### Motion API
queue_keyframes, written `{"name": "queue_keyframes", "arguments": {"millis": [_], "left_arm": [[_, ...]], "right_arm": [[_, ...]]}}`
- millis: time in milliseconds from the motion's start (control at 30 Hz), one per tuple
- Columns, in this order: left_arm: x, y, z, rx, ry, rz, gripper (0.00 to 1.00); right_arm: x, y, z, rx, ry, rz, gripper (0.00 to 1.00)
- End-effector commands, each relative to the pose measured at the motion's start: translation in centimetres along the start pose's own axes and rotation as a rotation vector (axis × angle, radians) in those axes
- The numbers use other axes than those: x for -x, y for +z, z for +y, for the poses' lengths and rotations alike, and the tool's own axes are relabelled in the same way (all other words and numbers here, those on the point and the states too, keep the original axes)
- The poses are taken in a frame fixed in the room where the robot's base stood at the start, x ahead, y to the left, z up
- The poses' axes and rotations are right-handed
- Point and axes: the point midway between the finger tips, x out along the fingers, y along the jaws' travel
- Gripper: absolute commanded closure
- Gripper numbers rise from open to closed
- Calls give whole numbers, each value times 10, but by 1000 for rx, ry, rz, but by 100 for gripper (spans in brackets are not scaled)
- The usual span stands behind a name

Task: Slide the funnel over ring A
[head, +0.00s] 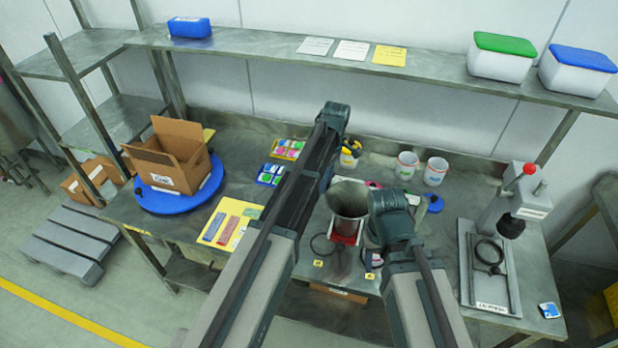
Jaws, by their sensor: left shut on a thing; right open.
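The grey metal funnel (348,198) stands wide end up near the middle of the bench, above a red part (346,232). My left gripper (331,195) is at the funnel's left side and shut on it; its fingertips are mostly hidden by my arm. Ring A (368,258), a dark ring, lies near the front edge by a tag marked A, partly hidden by my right arm. The gap between funnel and ring cannot be judged. My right gripper (396,238) is open, right of the funnel, its fingers largely hidden. Another dark ring (322,247) lies left of the red part.
A cardboard box (170,155) sits on a blue turntable (160,201) at left. A press stand (488,270) occupies the right end. White cups (436,171), yellow-black tools (350,152) and small trays stand behind. A shelf (270,52) runs above the back.

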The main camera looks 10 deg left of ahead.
Motion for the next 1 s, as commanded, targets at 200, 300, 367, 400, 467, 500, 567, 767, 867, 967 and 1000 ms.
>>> {"name": "queue_keyframes", "arguments": {"millis": [200, 300, 367, 400, 467, 500, 567, 767, 867, 967, 1000], "left_arm": [[2, 58, 12, -7, -1, -1, 100], [3, 78, 15, -6, -1, -1, 100], [3, 88, 17, -4, -1, -1, 100], [4, 94, 18, -5, -1, -1, 100], [4, 101, 20, -4, -1, -1, 100], [4, 104, 20, -3, -1, -1, 100], [4, 108, 21, -2, -1, -1, 100], [4, 115, 22, -2, -1, -2, 100], [4, 115, 22, -3, 0, -3, 100], [4, 116, 22, -3, 0, -4, 100], [4, 116, 22, -3, 0, -5, 100]], "right_arm": [[0, 0, 0, 0, 0, 0, 50], [0, 0, 0, 0, 0, 0, 50], [0, 0, 0, 0, 0, 0, 50], [0, 0, 0, 0, 0, 0, 50], [0, 0, 0, 0, 0, 0, 50], [0, 0, 0, 0, 0, 0, 50], [0, 0, 0, 0, 0, 0, 50], [0, 0, 0, 0, 0, 0, 50], [0, 0, 0, 0, 0, 0, 50], [0, 0, 0, 0, 0, 0, 50], [0, 0, 0, 0, 0, 0, 50]]}}
